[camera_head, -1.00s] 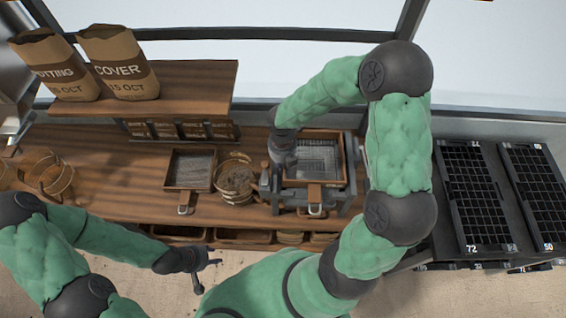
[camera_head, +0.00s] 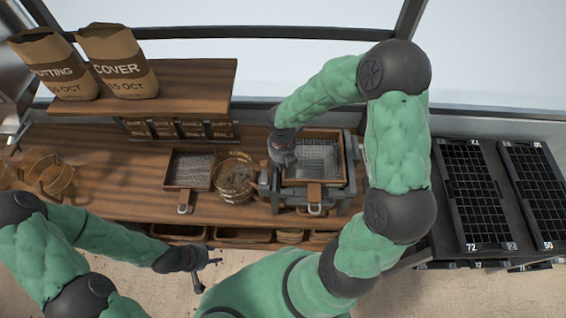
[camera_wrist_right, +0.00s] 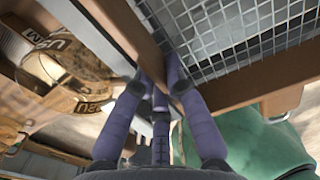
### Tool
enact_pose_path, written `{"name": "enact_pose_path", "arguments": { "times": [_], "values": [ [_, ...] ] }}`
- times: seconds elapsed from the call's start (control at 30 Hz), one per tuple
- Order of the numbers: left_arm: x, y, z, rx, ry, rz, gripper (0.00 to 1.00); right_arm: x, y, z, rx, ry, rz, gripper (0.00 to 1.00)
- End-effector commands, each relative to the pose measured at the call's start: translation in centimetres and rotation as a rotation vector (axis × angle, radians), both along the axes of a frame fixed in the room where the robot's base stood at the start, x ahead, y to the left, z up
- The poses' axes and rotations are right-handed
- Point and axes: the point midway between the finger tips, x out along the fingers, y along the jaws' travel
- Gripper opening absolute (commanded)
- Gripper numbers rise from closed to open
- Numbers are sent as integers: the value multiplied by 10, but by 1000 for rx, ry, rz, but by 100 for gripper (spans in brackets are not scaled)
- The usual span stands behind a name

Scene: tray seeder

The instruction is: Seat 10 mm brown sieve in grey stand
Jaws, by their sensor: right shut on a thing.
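A brown square sieve (camera_head: 317,182) with wire mesh lies over the grey stand (camera_head: 351,152), its handle toward the front. Its size marking is not readable. My right gripper (camera_head: 284,162) is shut on the sieve's left side wall. In the right wrist view the fingers (camera_wrist_right: 163,85) close around the brown frame (camera_wrist_right: 245,84), beside the mesh. The sieve looks about level within the stand; I cannot tell whether it rests fully on it. My left gripper (camera_head: 207,266) is empty in front of the bench, fingers spread.
A second brown sieve (camera_head: 190,187) lies on the wooden bench (camera_head: 120,190), left of a round basket (camera_head: 235,190). More round sieves (camera_head: 50,178) stand at the far left. Paper bags (camera_head: 120,65) stand on the shelf. Black cell trays (camera_head: 470,195) are at the right.

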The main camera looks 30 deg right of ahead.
Motion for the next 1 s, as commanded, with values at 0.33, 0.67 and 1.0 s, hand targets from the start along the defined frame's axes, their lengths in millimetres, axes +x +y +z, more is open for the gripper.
{"name": "enact_pose_path", "arguments": {
  "times": [0.33, 0.67, 1.0],
  "values": [
    [0, 0, 0, 0, 0, 0, 40, -2, 3, -4, 4, 3, 2, 0],
    [0, 0, -1, 0, 0, 0, 40, -2, 4, -9, 5, 5, 4, 0],
    [0, 0, -3, 0, 0, 0, 40, -3, 7, -14, 7, 8, 5, 0]
  ]
}}
